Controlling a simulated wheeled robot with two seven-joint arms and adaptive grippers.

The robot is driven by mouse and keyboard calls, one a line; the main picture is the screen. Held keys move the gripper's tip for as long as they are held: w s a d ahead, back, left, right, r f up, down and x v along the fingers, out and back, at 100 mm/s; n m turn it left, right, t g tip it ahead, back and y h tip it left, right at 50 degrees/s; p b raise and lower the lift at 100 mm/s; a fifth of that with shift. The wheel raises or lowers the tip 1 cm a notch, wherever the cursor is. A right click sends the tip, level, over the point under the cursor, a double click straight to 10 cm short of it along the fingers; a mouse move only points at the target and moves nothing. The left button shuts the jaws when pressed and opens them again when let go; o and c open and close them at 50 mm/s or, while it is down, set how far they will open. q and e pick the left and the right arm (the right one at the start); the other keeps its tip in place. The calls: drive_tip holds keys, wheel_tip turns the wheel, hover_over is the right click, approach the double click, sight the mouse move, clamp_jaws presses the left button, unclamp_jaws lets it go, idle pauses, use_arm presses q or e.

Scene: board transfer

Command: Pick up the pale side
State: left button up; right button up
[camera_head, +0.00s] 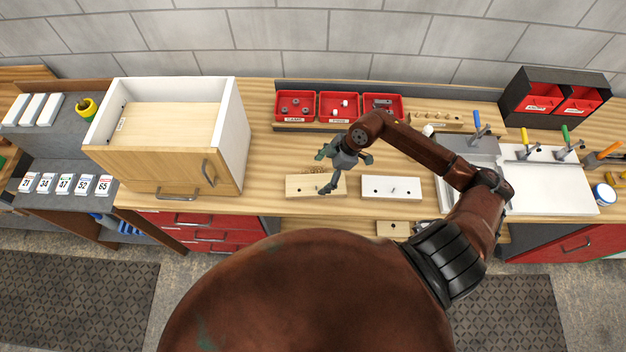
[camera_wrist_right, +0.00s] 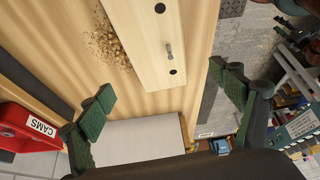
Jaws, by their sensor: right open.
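A pale wooden side board (camera_head: 300,187) with dark holes and a small metal pin lies on the workbench, left of a white board (camera_head: 391,187) of similar size. In the right wrist view the pale board (camera_wrist_right: 145,35) runs from the top to the middle of the picture. My right gripper (camera_head: 337,172) is above the pale board and hides part of it in the head view. Its two green-padded fingers (camera_wrist_right: 165,93) are spread wide in the right wrist view, with nothing between the pads. My left gripper does not show.
Wood shavings (camera_wrist_right: 108,47) lie beside the pale board. Red bins (camera_head: 338,107) stand behind it. A white-sided cabinet (camera_head: 233,130) stands to the left. Clamps (camera_head: 527,146) and a white plate (camera_head: 550,190) are at the right. The bench's front edge is close to the boards.

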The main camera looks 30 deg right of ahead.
sight(317, 184)
drive_tip(key=shift+s+d+f, duration=0.1)
drive_tip(key=shift+d+f, duration=0.25)
drive_tip(key=shift+d, duration=0.4)
drive_tip(key=shift+f+h, duration=0.3)
drive_tip(key=shift+f, duration=0.1)
drive_tip(key=p+x, duration=0.1)
drive_tip(key=x, duration=0.5)
drive_tip(key=shift+s+a+f, duration=0.1)
drive_tip(key=shift+a+f, duration=0.1)
drive_tip(key=shift+f, duration=0.1)
drive_tip(key=shift+c, duration=0.3)
drive_tip(key=c, duration=1.5)
drive_tip(key=shift+r, duration=0.1)
